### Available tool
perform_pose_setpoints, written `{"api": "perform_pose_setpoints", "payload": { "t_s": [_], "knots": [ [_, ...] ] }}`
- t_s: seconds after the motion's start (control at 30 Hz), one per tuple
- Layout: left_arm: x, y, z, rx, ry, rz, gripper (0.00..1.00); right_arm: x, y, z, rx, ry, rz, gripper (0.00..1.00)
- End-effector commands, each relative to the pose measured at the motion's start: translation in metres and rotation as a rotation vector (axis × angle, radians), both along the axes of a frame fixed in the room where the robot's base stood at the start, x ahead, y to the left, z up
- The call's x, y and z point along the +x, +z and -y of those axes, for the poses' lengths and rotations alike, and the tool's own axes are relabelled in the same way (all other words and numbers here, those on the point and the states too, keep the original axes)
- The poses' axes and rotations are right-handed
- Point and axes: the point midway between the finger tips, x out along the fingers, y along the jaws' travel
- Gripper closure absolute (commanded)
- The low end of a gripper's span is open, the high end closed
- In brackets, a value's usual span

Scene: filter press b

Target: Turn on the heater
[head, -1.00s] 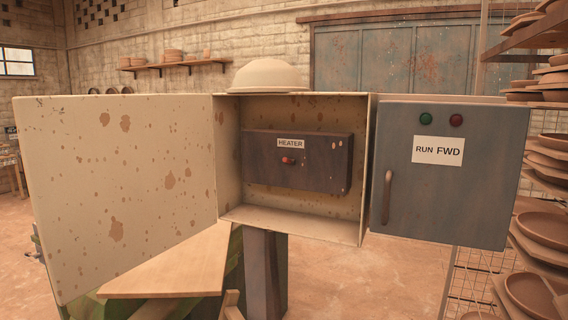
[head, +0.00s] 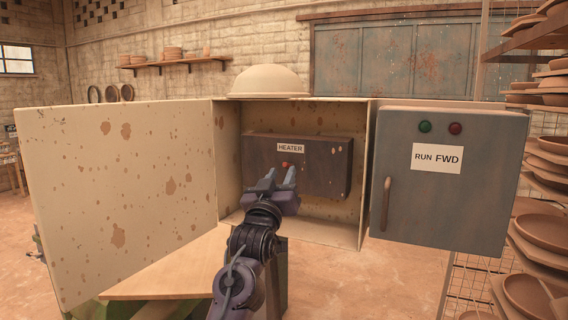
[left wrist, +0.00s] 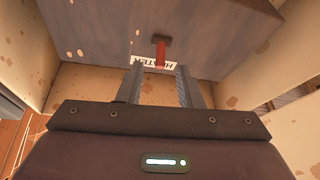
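The heater box (head: 325,170) is a dark box with a HEATER label (head: 290,147), mounted inside the open beige cabinet. Its small red switch (head: 285,164) sits just below the label. In the left wrist view the red switch (left wrist: 160,52) is a short lever on a dark base, beside the upside-down label (left wrist: 170,63). My left gripper (head: 280,174) is open and empty in front of the switch. In the left wrist view its fingertips (left wrist: 159,69) lie to either side of the lever's free end; contact is not visible. My right gripper is out of view.
The cabinet's beige door (head: 120,190) stands open on the left. A grey door (head: 445,205) with a handle, a RUN FWD label and green and red lights is on the right. A bowl (head: 268,80) sits on top. Shelves of plates (head: 545,235) stand far right.

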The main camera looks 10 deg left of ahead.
Motion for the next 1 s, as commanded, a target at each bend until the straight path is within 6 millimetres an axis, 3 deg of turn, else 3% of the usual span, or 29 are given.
{"api": "perform_pose_setpoints", "payload": {
  "t_s": [0.23,0.57,0.83,1.0],
  "knots": [
    [0.025,0.011,0.004,-0.001,0.000,-0.002,0.67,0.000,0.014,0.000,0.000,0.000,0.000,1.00],
    [0.029,0.011,0.005,-0.001,-0.001,-0.001,0.67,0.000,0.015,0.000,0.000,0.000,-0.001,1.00],
    [0.029,0.011,0.005,0.000,0.000,-0.001,0.99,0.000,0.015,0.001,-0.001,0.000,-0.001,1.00],
    [0.029,0.012,0.005,0.000,0.000,-0.003,1.00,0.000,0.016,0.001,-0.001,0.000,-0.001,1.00]
  ]
}}
